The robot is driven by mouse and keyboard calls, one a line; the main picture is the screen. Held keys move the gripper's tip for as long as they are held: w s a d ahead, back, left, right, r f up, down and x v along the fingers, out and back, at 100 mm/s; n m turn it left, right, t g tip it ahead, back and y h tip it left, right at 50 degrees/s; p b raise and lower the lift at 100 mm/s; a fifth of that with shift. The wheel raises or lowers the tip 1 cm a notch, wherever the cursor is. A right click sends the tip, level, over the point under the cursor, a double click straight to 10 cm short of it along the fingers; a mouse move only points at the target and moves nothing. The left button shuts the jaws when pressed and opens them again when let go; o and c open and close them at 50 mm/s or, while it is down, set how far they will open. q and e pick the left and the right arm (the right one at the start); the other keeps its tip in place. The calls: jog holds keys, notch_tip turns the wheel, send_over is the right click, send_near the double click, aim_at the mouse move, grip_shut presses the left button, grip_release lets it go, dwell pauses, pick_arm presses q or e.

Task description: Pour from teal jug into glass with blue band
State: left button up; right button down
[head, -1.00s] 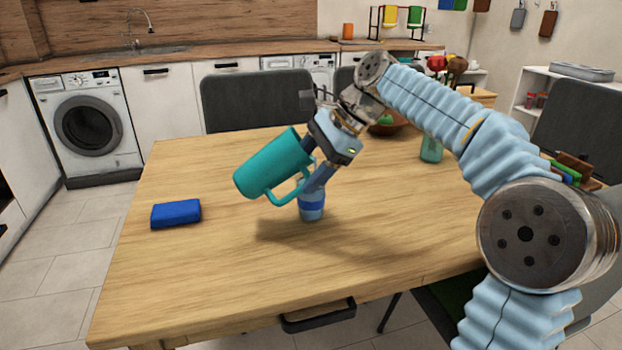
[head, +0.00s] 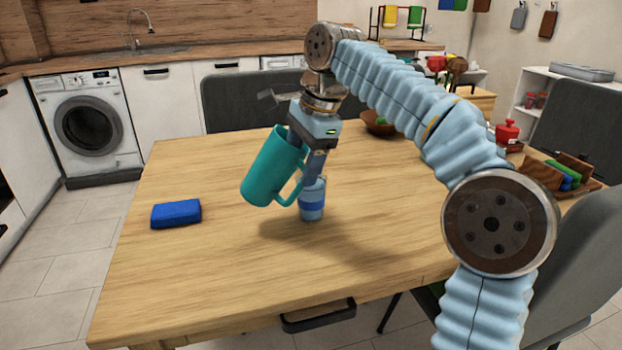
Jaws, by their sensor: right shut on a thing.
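The teal jug (head: 268,172) is held above the middle of the table, tilted a little, its top leaning right and its base to the lower left. My right gripper (head: 314,165) is shut on it at the handle side. The glass with the blue band (head: 312,207) stands upright on the table just right of the jug and below the gripper. The gripper's fingers and the jug's handle partly cover the glass's upper part, so its contents cannot be made out. My left gripper is not in view.
A blue sponge-like block (head: 176,213) lies at the left of the wooden table (head: 210,285). A brown bowl (head: 379,124) is at the back, and a wooden rack with coloured pieces (head: 562,176) at the right. The front left of the table is clear.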

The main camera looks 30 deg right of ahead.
aim_at(275, 163)
jog(key=w+a+f+g+h, duration=0.1)
jog(key=w+a+g+h, duration=0.1)
jog(key=a+h, duration=0.3)
jog(key=shift+a+f+n+h, duration=0.15)
jog(key=shift+f+n+h, duration=0.2)
jog(key=shift+h, duration=0.45)
jog(key=shift+f, duration=0.1)
